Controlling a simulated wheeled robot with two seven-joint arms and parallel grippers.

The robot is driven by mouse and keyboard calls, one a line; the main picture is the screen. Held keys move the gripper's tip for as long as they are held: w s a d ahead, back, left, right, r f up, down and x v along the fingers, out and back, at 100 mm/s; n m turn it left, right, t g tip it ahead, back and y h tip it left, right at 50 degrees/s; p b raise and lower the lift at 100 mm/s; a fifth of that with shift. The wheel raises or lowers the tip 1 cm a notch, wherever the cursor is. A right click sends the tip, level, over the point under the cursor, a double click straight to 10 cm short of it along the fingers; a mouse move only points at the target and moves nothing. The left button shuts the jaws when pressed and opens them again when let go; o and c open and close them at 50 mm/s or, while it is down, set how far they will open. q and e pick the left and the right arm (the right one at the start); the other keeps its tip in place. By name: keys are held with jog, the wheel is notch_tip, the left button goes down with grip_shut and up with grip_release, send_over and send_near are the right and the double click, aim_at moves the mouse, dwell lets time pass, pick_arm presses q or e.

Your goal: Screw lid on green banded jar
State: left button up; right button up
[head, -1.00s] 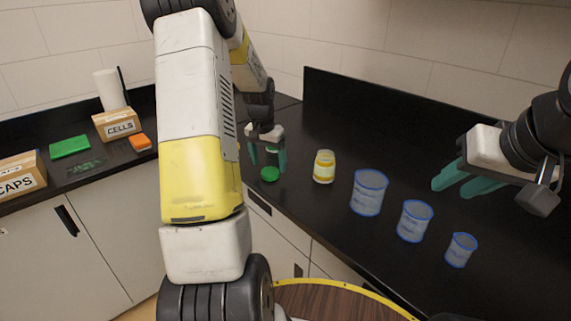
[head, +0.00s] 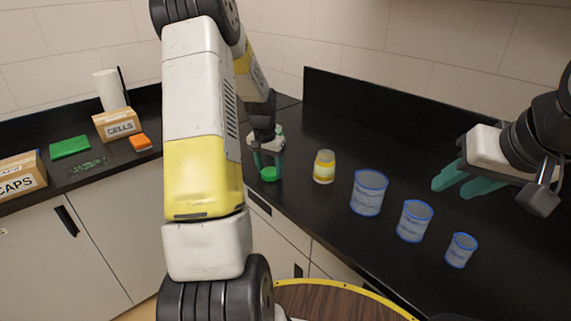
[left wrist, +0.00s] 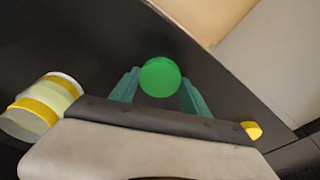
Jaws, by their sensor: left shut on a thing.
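A round green lid (head: 269,175) is on the black counter, between the teal fingers of my left gripper (head: 267,172). My left gripper is shut on it. In the left wrist view the green lid (left wrist: 160,77) sits between the two fingertips (left wrist: 160,88). A jar with a yellow band (head: 324,172) stands upright and open to the right of the lid. It also shows at the left edge of the left wrist view (left wrist: 38,108). I see no jar with a green band. My right gripper (head: 454,189) is open and empty above the counter at the right.
A large (head: 368,200), a medium (head: 414,225) and a small blue-rimmed beaker (head: 460,251) stand in a row right of the jar. On the left counter are a CELLS box (head: 118,126), a CAPS box (head: 20,178), a green block (head: 69,148) and an orange item (head: 140,143).

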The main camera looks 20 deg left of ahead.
aim_at(271, 172)
pick_arm(q)
jog(key=shift+r, duration=0.45)
jog(key=r, duration=0.2)
jog(key=shift+s+d+r, duration=0.1)
jog(key=shift+s+r, duration=0.25)
jog(key=shift+r, duration=0.05)
jog(key=s+d, duration=0.2)
jog(key=s, duration=0.5)
jog(key=s+d+r, duration=0.1)
jog(key=s+d, duration=0.2)
jog(key=s, duration=0.4)
jog(key=shift+s+r, duration=0.15)
jog(key=shift+s, duration=0.1)
